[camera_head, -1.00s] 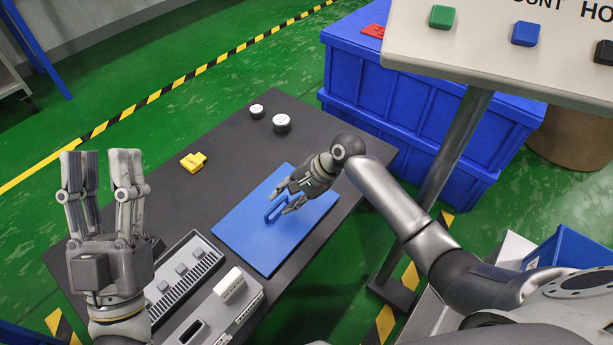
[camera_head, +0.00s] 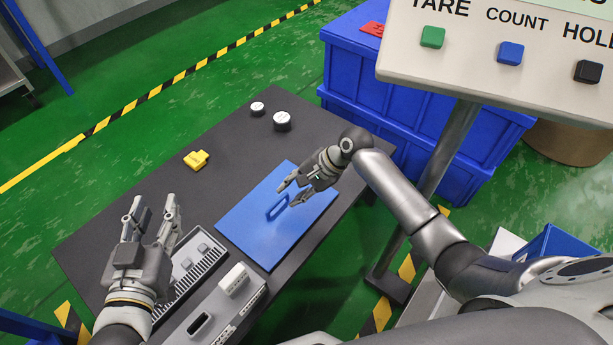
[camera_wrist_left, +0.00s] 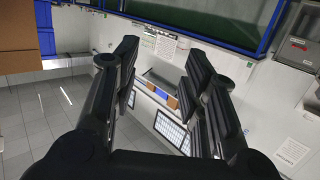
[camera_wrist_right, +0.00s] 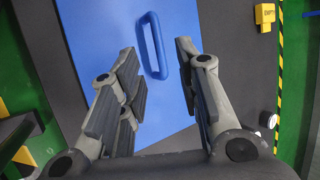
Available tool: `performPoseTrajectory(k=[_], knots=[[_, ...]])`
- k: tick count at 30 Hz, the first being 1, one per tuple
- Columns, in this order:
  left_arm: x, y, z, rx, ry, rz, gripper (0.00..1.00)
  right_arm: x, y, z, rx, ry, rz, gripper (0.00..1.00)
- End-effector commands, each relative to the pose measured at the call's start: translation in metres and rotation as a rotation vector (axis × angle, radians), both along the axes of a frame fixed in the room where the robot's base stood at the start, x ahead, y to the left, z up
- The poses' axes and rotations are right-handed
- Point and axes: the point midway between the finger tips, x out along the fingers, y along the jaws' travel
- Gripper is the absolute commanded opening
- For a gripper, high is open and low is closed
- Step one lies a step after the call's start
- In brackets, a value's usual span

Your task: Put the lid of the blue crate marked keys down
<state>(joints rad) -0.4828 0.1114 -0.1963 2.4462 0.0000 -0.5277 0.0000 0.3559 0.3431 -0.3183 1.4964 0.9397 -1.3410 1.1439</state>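The flat blue lid (camera_head: 262,235) lies on the dark table, with its raised loop handle (camera_head: 277,207) facing up. My right gripper (camera_head: 289,196) is open and empty, just off the far right side of the handle. In the right wrist view, the handle (camera_wrist_right: 156,45) stands ahead of and between the spread fingertips, with gaps on both sides. My left gripper (camera_head: 155,205) is open and empty above the table's left part. Its spread fingers also show in the left wrist view (camera_wrist_left: 158,62). I cannot read a keys mark on any crate.
Grey devices (camera_head: 225,305) sit on the table's near side. A yellow weight-like block (camera_head: 196,160) and two small white-topped cylinders (camera_head: 282,121) stand farther back. Stacked blue crates (camera_head: 365,75) stand beyond the table, behind a button panel (camera_head: 480,50) on a post. The table's far middle is clear.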

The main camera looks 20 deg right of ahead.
Motion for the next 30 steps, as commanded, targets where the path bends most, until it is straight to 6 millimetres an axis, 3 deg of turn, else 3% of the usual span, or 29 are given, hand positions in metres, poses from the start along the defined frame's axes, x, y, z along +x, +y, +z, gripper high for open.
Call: performPoseTrajectory(k=[8,18,30], knots=[[-0.018,0.011,-0.042,0.059,0.245,0.016,0.40,-0.002,-0.005,0.009,0.000,0.002,0.000,0.31],[-0.057,0.028,-0.088,0.128,0.542,0.037,0.40,-0.005,-0.011,0.017,0.001,0.002,0.001,0.31],[-0.122,0.050,-0.113,0.202,0.889,0.061,0.40,-0.009,-0.023,0.035,0.000,0.001,-0.001,0.31]])
